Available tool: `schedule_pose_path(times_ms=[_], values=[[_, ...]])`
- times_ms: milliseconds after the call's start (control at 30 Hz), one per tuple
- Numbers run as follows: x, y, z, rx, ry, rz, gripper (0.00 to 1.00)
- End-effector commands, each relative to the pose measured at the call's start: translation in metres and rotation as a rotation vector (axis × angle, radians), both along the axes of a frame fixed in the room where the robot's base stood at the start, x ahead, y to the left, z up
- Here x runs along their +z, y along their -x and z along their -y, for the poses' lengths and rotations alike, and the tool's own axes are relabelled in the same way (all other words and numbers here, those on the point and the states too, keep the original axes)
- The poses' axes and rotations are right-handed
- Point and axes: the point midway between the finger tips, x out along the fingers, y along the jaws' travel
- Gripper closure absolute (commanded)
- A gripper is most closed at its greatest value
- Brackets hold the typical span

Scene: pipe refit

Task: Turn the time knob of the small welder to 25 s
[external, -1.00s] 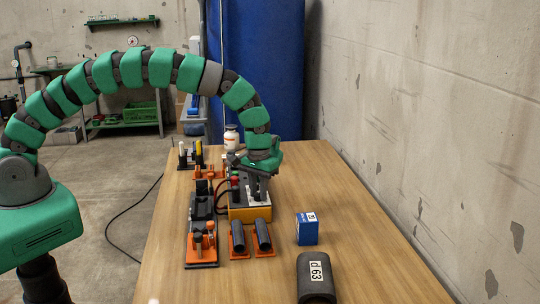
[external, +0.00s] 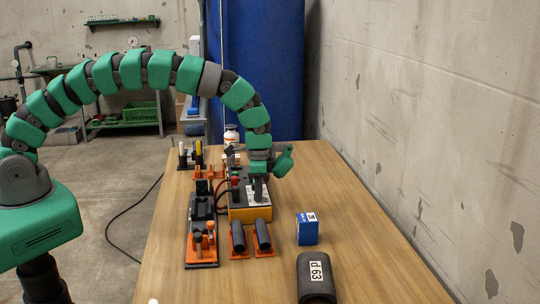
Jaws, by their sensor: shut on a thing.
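The small welder (external: 249,213) is an orange and dark box with a light top panel, standing on the wooden table. A red button or lamp (external: 235,181) shows at its left side. My gripper (external: 258,196) points down onto the top panel and is shut on the time knob. The knob itself is hidden by the fingers. The dial marks and the set value are too small to read.
Left of the welder stands an orange and black clamp fixture (external: 201,235). Two black pipe pieces on orange holders (external: 251,238) stand in front. A blue box (external: 307,229) and a dark pipe marked d 63 (external: 316,276) are at right. A white bottle (external: 231,135) stands behind.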

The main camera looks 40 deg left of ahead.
Motion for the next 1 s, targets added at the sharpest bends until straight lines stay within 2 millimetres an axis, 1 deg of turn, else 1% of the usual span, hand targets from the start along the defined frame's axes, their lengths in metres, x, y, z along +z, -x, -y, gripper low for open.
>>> schedule_pose_path(times_ms=[1000], values=[[0.0034,-0.0012,0.0007,-0.956,0.004,0.007,1.0]])
